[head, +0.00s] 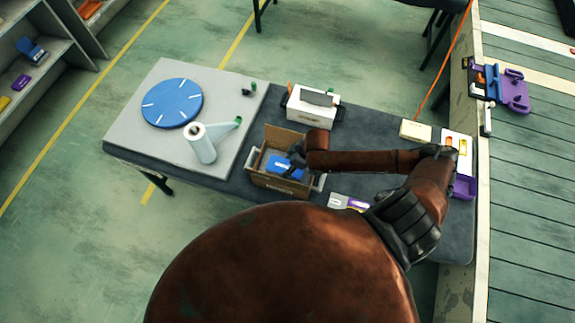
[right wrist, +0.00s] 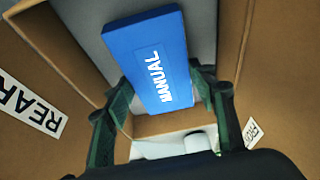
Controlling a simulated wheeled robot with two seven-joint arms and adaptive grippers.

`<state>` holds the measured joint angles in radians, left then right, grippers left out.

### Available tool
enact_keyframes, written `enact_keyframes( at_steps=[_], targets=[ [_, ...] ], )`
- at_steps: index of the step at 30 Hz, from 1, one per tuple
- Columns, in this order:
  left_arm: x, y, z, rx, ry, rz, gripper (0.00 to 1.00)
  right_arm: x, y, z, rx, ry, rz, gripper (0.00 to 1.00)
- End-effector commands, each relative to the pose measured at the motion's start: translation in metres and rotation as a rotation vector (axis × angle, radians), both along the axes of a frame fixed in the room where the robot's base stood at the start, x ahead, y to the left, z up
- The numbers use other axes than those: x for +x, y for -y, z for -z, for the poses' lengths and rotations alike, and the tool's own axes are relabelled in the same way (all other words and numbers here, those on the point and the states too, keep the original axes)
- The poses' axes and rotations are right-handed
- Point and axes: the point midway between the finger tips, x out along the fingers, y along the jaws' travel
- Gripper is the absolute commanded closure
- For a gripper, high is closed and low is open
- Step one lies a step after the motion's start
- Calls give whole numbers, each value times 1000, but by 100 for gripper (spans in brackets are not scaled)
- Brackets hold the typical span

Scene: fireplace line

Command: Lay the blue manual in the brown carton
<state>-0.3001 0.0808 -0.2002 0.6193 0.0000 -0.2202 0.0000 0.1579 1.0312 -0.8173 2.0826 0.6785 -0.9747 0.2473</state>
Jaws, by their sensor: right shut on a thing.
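The brown carton (head: 272,181) stands open on the dark table, right of the blue disc. My right gripper (head: 297,158) reaches into the carton's opening and is shut on the blue manual (head: 283,167). In the right wrist view the manual (right wrist: 150,55) shows its white "MANUAL" lettering between the two fingers of the gripper (right wrist: 163,88). Carton walls (right wrist: 60,60) rise on both sides of it. Whether the manual touches the carton's floor I cannot tell. My left gripper is not in view.
A grey board (head: 150,90) with the blue disc (head: 172,103) and a white roll (head: 203,149) lies left of the carton. A white box (head: 312,108) stands behind it. Small items lie to the right, near the slatted conveyor (head: 530,160).

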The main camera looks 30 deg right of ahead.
Motion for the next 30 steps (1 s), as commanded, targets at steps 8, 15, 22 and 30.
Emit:
enact_keyframes(
  at_steps=[8, 15, 22, 30],
  targets=[
    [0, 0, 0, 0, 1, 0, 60, 0, 0, 4, 1, 1, 0, 75],
    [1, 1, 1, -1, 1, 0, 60, 0, 0, 7, 1, 1, 0, 75],
    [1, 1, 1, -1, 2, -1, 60, 0, 0, 8, 1, 1, 0, 38],
    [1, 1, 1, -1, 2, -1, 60, 0, 0, 8, 0, 0, 0, 28]
  ],
)
